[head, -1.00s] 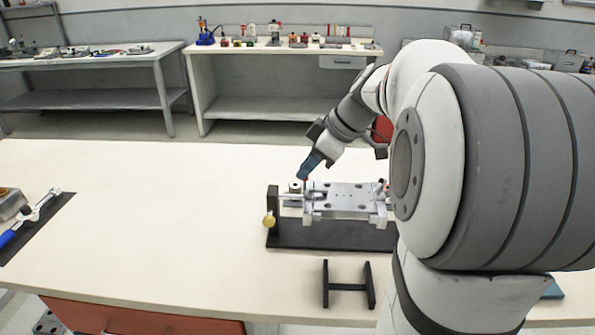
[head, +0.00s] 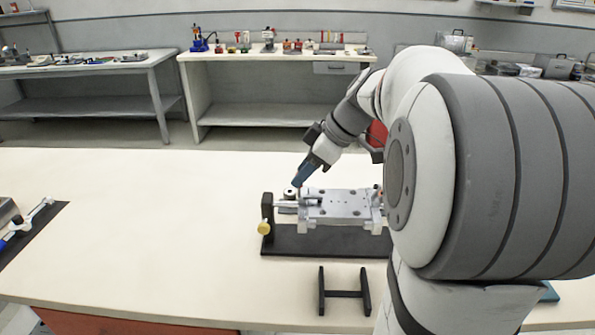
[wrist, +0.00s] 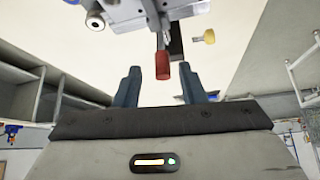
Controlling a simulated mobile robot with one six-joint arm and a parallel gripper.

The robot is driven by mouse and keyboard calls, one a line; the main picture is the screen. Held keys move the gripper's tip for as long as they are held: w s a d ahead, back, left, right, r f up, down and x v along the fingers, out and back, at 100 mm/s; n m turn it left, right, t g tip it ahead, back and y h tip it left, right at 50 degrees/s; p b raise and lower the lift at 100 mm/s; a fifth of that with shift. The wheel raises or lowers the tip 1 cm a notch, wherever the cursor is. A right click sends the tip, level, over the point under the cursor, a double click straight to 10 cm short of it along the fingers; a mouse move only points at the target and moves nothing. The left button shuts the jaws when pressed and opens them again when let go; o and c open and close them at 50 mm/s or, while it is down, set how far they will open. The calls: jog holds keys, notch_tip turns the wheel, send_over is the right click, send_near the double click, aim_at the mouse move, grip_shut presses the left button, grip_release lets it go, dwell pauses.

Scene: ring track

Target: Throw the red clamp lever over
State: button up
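The red clamp lever (wrist: 162,68) shows in the wrist view, its red grip pointing toward my gripper, with a metal shaft leading up to the fixture. My gripper (wrist: 160,85) is open, one blue finger on each side of the red grip and apart from it in the picture. In the head view my gripper (head: 302,174) is just above the left end of the grey clamp fixture (head: 340,203). The red grip cannot be made out there.
The fixture stands on a black base (head: 330,241). A yellow knob (head: 263,227) is at its left post. A black H-shaped stand (head: 344,292) lies in front. Tools on a dark mat (head: 30,235) are at far left. The table between is clear.

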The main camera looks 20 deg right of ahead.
jog(key=v, duration=0.7)
jog(key=shift+p, duration=0.4)
jog(key=shift+d+r, duration=0.1)
jog(key=s+a+f+m+h+p, duration=0.2)
jog(key=s+a+m+p, duration=0.3)
jog(key=s, duration=0.2)
jog(key=s+a+f+m+g+h+p, duration=0.1)
jog(key=s+a+f+m+h+p, duration=0.1)
jog(key=s+a+m+p, duration=0.3)
jog(key=s+m+h+p, duration=0.1)
jog(key=s, duration=0.2)
jog(key=shift+s+f+h, duration=0.3)
jog(key=shift+d, duration=0.1)
